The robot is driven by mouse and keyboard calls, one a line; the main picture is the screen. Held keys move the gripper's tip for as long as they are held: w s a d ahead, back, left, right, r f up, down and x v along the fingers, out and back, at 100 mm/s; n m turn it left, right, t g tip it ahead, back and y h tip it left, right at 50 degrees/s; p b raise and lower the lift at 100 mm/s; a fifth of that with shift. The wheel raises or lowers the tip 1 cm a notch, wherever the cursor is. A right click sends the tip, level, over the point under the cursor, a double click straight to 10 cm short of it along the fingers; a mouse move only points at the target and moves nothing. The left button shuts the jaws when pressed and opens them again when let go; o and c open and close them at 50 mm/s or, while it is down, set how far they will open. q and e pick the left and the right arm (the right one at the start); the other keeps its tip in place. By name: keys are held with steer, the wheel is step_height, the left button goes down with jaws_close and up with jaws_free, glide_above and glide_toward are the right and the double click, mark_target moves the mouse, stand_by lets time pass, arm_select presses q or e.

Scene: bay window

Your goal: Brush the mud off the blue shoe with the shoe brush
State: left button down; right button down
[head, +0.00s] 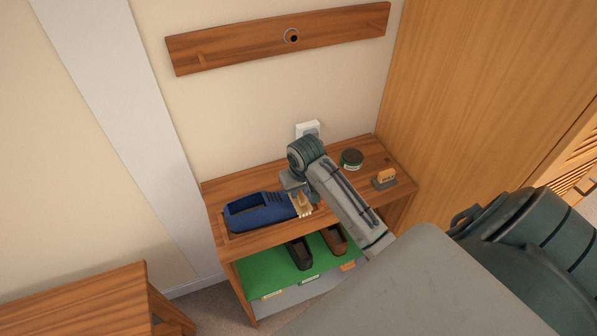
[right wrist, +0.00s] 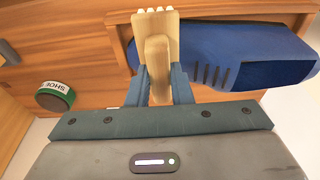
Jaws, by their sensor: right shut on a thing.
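The blue shoe (head: 256,212) lies on the wooden shoe bench, toward its left end; it also shows in the right wrist view (right wrist: 225,52), right of the brush. My right gripper (head: 293,184) is shut on the pale wooden shoe brush (head: 303,204). In the right wrist view the brush handle (right wrist: 157,65) stands between the fingers, with cream bristle tufts at its far end. The brush is at the right end of the shoe; I cannot tell whether they touch. I cannot make out mud on the visible parts of the shoe. My left gripper is out of view.
A round dark tin (head: 351,159) and an orange-topped grey block (head: 384,179) stand on the bench (head: 267,238) to the right. Dark and brown shoes (head: 299,254) sit on the green shelf below. A wall socket (head: 308,129) is behind; a wooden cabinet (head: 470,95) rises at right.

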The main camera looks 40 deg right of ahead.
steer(key=shift+w+d, duration=0.25)
steer(key=shift+w, duration=0.85)
steer(key=shift+w+d, duration=0.25)
steer(key=shift+w, duration=0.85)
steer(key=shift+w+d, duration=0.25)
steer(key=shift+w, duration=0.85)
steer(key=shift+s+a+f, duration=0.1)
steer(key=shift+s+a, duration=0.15)
steer(key=shift+s, duration=0.9)
steer(key=shift+s+a+r, duration=0.1)
steer(key=shift+s+a, duration=0.2)
steer(key=shift+s, duration=0.85)
steer(key=shift+s+a+f, duration=0.1)
steer(key=shift+s+a, duration=0.15)
steer(key=shift+s, duration=0.9)
steer(key=shift+w+d, duration=0.25)
steer(key=shift+w, duration=0.75)
steer(key=shift+w+d, duration=0.2)
steer(key=shift+w, duration=0.8)
steer(key=shift+w+d, duration=0.2)
steer(key=shift+w, duration=0.55)
steer(key=shift+w+d, duration=0.15)
steer(key=shift+w, duration=0.6)
steer(key=shift+r, duration=0.2)
step_height(320, 180, up, 8)
steer(key=shift+f, duration=0.15)
